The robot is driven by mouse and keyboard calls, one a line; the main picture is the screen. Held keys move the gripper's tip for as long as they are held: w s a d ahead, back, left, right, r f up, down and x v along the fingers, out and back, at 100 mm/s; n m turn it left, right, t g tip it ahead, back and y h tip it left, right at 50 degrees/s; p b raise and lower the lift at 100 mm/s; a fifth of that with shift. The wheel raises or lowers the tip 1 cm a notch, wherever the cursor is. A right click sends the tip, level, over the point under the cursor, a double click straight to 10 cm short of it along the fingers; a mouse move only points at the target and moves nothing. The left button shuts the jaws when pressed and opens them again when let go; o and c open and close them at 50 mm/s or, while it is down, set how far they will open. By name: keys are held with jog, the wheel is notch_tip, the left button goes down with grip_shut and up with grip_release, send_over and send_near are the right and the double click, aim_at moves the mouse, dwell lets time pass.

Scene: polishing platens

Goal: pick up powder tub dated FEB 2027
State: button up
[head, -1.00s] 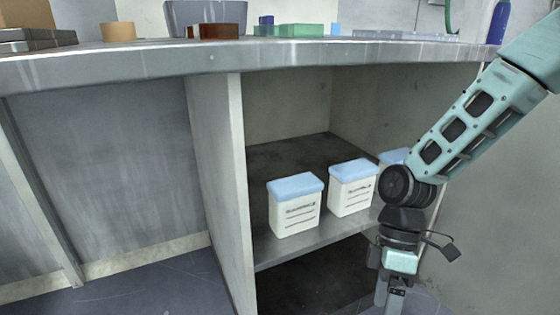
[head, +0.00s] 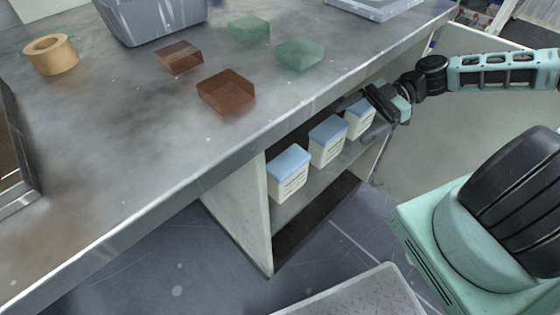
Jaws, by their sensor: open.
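Three white powder tubs with blue lids stand upright in a row on the shelf under the worktop: a left tub (head: 288,175), a middle tub (head: 327,142) and a right tub (head: 358,119). Each has dark print on its front, too small to read, so I cannot tell which is dated FEB 2027. My gripper (head: 371,114) is open at the right tub, its fingers pointing left towards it. It partly hides that tub's right side. I cannot tell whether the fingers touch it.
The worktop (head: 130,130) overhangs the shelf (head: 312,190). On it are brown blocks (head: 226,93), green blocks (head: 299,54), a tan ring (head: 51,54) and a grey bin (head: 152,20). A side panel (head: 240,218) closes the shelf's left. Floor shows in front.

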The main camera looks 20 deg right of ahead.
jog(key=b, duration=0.2)
send_near(291, 158)
jog(key=x, duration=0.3)
jog(key=shift+b+x, duration=1)
jog(key=shift+x, duration=1.9)
jog(key=shift+r, duration=0.1)
jog(key=shift+c, duration=0.3)
grip_shut()
